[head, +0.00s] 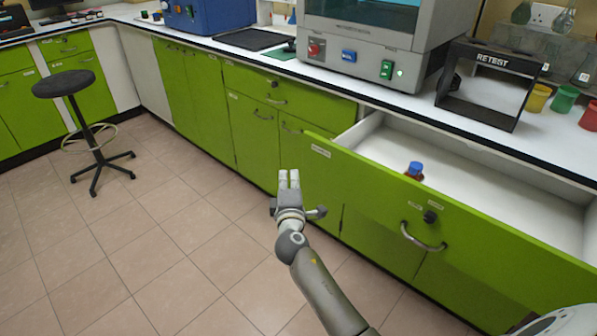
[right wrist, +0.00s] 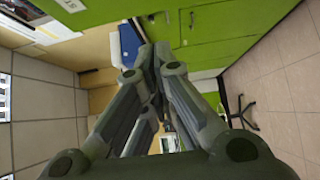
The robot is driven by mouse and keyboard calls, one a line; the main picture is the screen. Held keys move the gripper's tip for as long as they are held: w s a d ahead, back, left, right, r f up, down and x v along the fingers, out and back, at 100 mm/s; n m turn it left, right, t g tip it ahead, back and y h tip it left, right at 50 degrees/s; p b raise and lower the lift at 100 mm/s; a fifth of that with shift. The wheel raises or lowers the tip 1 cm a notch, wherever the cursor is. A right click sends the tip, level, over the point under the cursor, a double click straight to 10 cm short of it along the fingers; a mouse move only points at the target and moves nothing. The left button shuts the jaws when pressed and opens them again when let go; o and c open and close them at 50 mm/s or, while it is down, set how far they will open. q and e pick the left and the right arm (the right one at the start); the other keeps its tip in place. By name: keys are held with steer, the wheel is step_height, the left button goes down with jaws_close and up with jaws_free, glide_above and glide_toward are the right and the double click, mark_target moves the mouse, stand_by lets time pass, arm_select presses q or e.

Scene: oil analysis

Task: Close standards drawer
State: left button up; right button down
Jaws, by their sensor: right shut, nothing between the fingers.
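The standards drawer (head: 378,200) is a wide green-fronted drawer at the right of the head view. It stands pulled out from the cabinet, with its white inside showing. A bottle with a blue cap (head: 415,168) stands in it behind the front panel; its lower part is hidden. The drawer has a curved metal handle (head: 422,240) and a dark round knob. My right gripper (head: 289,180) is shut and empty, left of the drawer front's left end in the picture, with no visible contact. Its fingers (right wrist: 150,90) fill the middle of the right wrist view. My left gripper is not in view.
A black RETEST stand (head: 486,84) and coloured cups (head: 564,99) are on the counter above the drawer. A large grey machine (head: 372,45) stands beside them. A black stool (head: 64,84) is at the far left. The tiled floor (head: 170,230) between is clear.

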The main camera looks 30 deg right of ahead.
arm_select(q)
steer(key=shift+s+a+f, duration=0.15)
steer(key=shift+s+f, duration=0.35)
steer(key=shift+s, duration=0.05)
arm_select(e)
steer(key=d, duration=0.1)
steer(key=w+d, duration=0.2)
steer(key=shift+d, duration=0.4)
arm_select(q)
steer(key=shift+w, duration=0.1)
arm_select(e)
steer(key=shift+d, duration=0.1)
